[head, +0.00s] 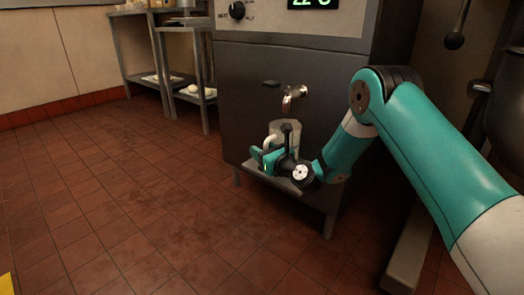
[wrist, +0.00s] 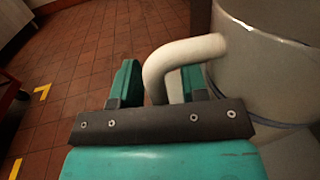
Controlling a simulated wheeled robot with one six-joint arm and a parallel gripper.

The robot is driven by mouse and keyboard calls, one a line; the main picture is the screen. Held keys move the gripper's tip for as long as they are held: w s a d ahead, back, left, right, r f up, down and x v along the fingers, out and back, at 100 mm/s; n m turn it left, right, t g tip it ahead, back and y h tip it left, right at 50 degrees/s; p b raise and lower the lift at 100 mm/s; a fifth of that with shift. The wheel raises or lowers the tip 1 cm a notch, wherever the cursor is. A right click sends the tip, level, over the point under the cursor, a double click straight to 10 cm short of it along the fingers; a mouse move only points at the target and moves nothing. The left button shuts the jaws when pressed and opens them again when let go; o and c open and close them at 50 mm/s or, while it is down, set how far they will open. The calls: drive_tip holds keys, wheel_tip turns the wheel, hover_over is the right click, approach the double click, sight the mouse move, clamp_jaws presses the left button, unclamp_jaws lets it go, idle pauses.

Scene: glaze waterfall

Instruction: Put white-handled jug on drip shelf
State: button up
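The jug (head: 291,133) is a pale metal cylinder with a white handle (head: 271,143). In the head view it is upright below the tap, at the drip shelf (head: 257,171); its base is hidden behind my gripper, so contact with the shelf cannot be seen. My gripper (head: 264,156) is at the handle, in front of the jug. In the wrist view the jug body (wrist: 268,62) fills the right side. The curved white handle (wrist: 180,53) reaches between the two teal fingers, which are apart, with a gap beside the left finger. My gripper looks open around the handle.
The tap (head: 293,95) sticks out from the dark machine (head: 245,90) just above the jug. A metal shelf table (head: 190,92) stands at the back left. The tiled floor (head: 120,200) is clear on the left.

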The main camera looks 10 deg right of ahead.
drive_tip(key=shift+r, duration=0.1)
drive_tip(key=b+v, duration=0.8)
drive_tip(key=v, duration=0.4)
drive_tip(key=s+a+r+n+g+y, duration=0.3)
drive_tip(key=s+a+n+g, duration=0.3)
drive_tip(key=n, duration=0.4)
drive_tip(key=s+a+r+n+g+y, duration=0.2)
drive_tip(key=s+a+r+n+g, duration=0.15)
drive_tip(key=s+a+n, duration=0.55)
drive_tip(key=s+d+f+n+g+h, duration=0.1)
drive_tip(key=s+d+n+g+h, duration=0.2)
drive_tip(key=s+n, duration=0.6)
drive_tip(key=s+d+n+g+h, duration=0.4)
drive_tip(key=s+d+n+h, duration=0.1)
drive_tip(key=s+n, duration=0.5)
drive_tip(key=shift+f, duration=0.35)
